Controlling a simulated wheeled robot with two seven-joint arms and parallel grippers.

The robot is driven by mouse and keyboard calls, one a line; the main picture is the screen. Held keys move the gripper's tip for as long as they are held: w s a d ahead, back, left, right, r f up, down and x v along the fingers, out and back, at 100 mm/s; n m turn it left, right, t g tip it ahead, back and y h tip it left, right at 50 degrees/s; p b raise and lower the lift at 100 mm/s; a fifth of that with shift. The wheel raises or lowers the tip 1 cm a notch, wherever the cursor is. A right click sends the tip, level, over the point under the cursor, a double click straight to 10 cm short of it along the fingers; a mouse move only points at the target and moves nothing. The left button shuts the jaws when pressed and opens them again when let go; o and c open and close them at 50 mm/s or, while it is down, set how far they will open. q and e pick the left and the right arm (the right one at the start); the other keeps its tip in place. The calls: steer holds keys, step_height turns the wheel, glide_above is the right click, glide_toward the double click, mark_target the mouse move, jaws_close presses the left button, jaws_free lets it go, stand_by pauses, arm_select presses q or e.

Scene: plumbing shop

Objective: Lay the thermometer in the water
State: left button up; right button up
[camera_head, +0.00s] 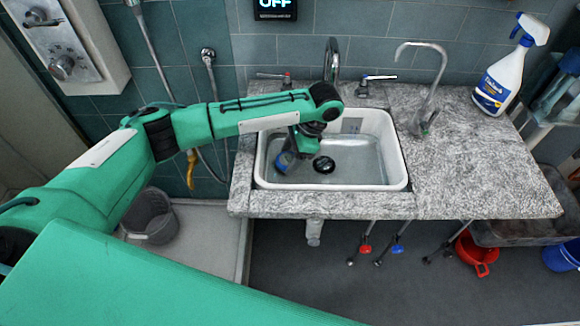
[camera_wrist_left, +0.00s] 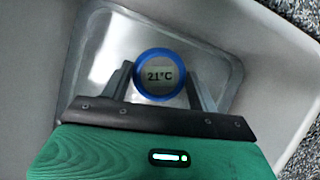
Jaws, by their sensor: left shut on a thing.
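The thermometer is a round disc with a blue rim and a grey display reading 21°C (camera_wrist_left: 160,76). It sits between the two dark fingers of my left gripper (camera_wrist_left: 159,86), which is shut on it. In the head view my left gripper (camera_head: 291,152) reaches down into the left part of the white sink (camera_head: 398,178), with blue of the thermometer (camera_head: 284,162) at its tip. The clear water (camera_head: 360,165) covers the grey sink bottom. I cannot tell whether the thermometer touches the water. My right gripper is not in view.
A black round piece (camera_head: 323,165) is in the sink right of the gripper. A tall faucet (camera_head: 332,60) stands behind the sink, and a second curved tap (camera_head: 428,90) stands to its right. A spray bottle (camera_head: 500,80) stands at the back right of the granite counter (camera_head: 480,170).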

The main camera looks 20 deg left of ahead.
mark_target(327, 162)
arm_select(q)
steer(key=shift+f, duration=2.25)
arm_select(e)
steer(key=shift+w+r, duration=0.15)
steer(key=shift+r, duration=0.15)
arm_select(q)
steer(key=shift+f, duration=0.1)
steer(key=o, duration=1)
steer(key=shift+c, duration=0.2)
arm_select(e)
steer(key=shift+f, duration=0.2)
arm_select(q)
steer(key=w+d, duration=0.1)
steer(key=d, duration=0.2)
steer(key=w+d+r+b, duration=0.1)
steer(key=w+d, duration=0.1)
steer(key=d, duration=0.1)
steer(key=w+d+b, duration=0.1)
steer(key=w+d, duration=0.1)
steer(key=d, duration=0.2)
steer(key=shift+w+r, duration=0.1)
steer(key=shift+r, duration=0.05)
steer(key=shift+w+d, duration=0.3)
steer(key=shift+d, duration=0.3)
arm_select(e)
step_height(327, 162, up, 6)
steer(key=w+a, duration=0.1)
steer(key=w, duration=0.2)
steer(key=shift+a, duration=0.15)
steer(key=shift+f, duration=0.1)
